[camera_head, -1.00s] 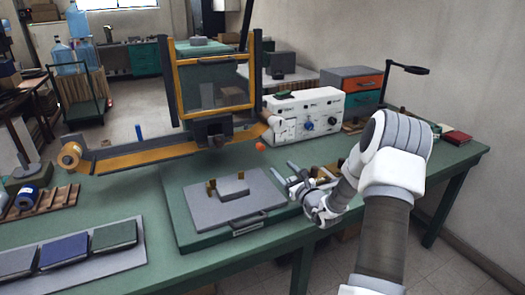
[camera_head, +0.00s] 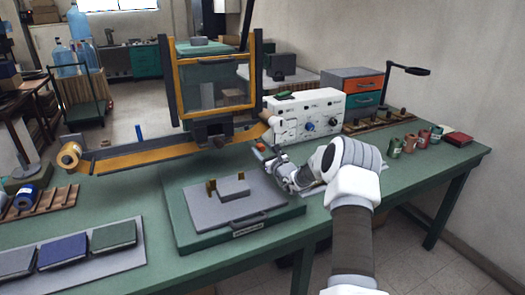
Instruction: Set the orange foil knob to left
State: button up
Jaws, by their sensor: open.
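The white control box (camera_head: 312,117) stands behind my gripper, with a blue knob (camera_head: 309,126) and a dark knob (camera_head: 333,121) on its front. A small orange-red piece (camera_head: 260,147) shows just left of the box; I cannot tell whether it is the orange foil knob. The orange foil strip (camera_head: 140,157) runs from a roll at the left, under the framed press, towards the box. My gripper (camera_head: 270,163) is open and empty, in front of the box's lower left and close to the orange-red piece. Whether it touches anything is too small to tell.
A grey plate with a block lies on a green base (camera_head: 240,230) left of my gripper. The framed press (camera_head: 215,90) stands behind it. Several small cans (camera_head: 410,143) and a red book (camera_head: 458,139) are at the right. The table's right front is clear.

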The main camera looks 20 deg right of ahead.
jog(key=shift+w, duration=0.35)
grip_shut()
dwell(1.3)
